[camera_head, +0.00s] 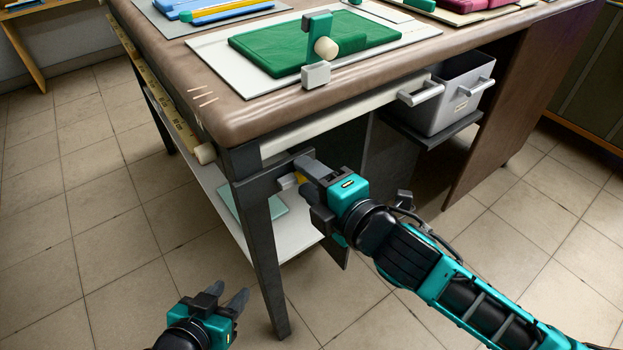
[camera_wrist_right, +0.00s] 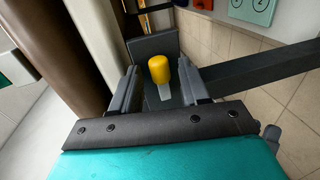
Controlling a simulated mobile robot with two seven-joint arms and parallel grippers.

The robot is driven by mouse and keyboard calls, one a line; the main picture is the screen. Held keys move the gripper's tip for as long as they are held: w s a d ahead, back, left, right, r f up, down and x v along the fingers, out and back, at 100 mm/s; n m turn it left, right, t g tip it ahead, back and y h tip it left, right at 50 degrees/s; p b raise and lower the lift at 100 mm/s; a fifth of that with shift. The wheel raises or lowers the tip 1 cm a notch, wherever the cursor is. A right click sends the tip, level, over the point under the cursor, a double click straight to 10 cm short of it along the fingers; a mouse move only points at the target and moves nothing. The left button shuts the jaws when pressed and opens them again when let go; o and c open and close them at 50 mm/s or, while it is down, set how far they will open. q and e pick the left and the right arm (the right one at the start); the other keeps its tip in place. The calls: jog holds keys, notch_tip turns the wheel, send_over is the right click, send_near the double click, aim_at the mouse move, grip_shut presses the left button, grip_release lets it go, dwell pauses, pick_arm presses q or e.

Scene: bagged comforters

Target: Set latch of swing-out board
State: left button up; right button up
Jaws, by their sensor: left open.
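The latch shows as a yellow knob (camera_wrist_right: 158,68) on a light stem against a dark plate (camera_wrist_right: 152,45) in the right wrist view. In the head view its yellow part (camera_head: 299,178) is partly hidden by my right gripper (camera_head: 308,179), beside the table's dark front leg. The right fingers (camera_wrist_right: 161,85) are open, one on each side of the knob, with gaps visible. A pale board (camera_head: 345,120) runs under the table edge; I cannot tell whether it is the swing-out board. My left gripper (camera_head: 228,297) is open and empty, low at bottom left, away from the table.
The padded brown tabletop (camera_head: 190,65) carries a green bagged piece (camera_head: 255,48) with a green clamp. A grey bin (camera_head: 452,95) with a handle stands under the table at right. A dark leg (camera_head: 262,255) stands beside my right gripper. The tiled floor at left is clear.

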grip_shut()
dwell(0.3)
jog(key=shift+s+a+f+m+g+y+p, duration=0.25)
jog(key=shift+f+m+y+p, duration=0.4)
jog(key=shift+m+p, duration=1.05)
jog(key=shift+s+a+f+m+g+y+p, duration=0.25)
jog(key=shift+f+m+y+p, duration=0.35)
jog(key=shift+m, duration=1.95)
jog(key=shift+s+a+f+m+y+p, duration=0.1)
jog(key=shift+a+f+m+y+p, duration=0.4)
jog(key=shift+m+p, duration=1.2)
jog(key=shift+d+f+m+b, duration=0.15)
jog(key=shift+m+b, duration=0.3)
jog(key=shift+m, duration=0.1)
jog(key=shift+o, duration=0.6)
grip_release()
